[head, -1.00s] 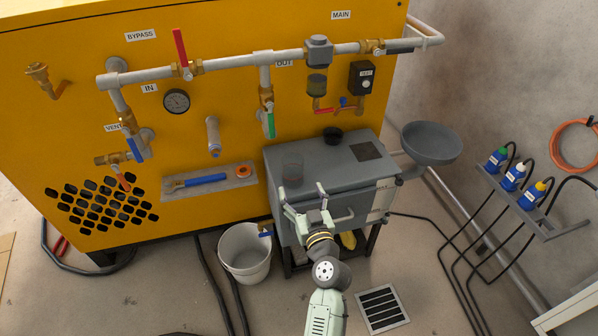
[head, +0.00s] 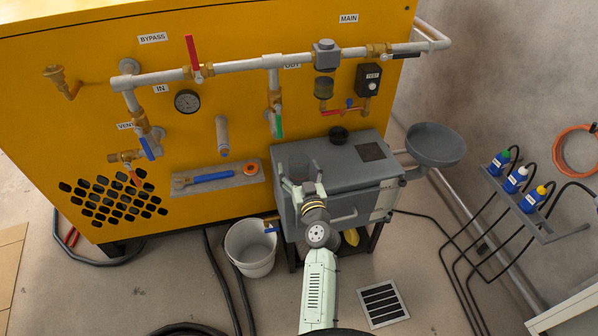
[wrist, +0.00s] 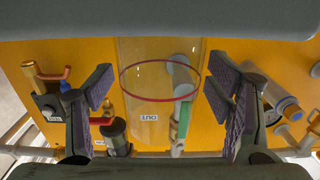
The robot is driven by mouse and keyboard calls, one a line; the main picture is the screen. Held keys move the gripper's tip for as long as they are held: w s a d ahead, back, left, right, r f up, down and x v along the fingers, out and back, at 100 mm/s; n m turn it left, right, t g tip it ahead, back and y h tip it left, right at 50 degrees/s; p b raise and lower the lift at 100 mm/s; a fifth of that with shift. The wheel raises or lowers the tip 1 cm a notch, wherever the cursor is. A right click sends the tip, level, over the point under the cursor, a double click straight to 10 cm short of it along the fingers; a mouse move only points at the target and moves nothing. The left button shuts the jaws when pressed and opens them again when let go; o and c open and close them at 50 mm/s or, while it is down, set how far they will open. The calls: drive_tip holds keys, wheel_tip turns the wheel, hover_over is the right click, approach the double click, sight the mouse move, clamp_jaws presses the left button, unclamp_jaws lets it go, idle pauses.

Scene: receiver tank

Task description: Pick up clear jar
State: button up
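The clear jar (head: 298,167) stands on the top of the grey cabinet, near its left front part. In the wrist view the see-through jar (wrist: 158,55) with a thin red ring lies between my two fingers. My gripper (head: 302,188) is at the jar with its fingers spread to either side. In the wrist view my gripper (wrist: 160,97) is open, with gaps showing between both finger pads and the jar. The jar's lower front is partly hidden by my gripper in the head view.
A tool tray (head: 218,178) with a blue-handled wrench is to the left. A white bucket (head: 250,250) stands on the floor. A grey funnel (head: 435,142) is at right.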

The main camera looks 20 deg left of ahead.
drive_tip(key=c, duration=1.2)
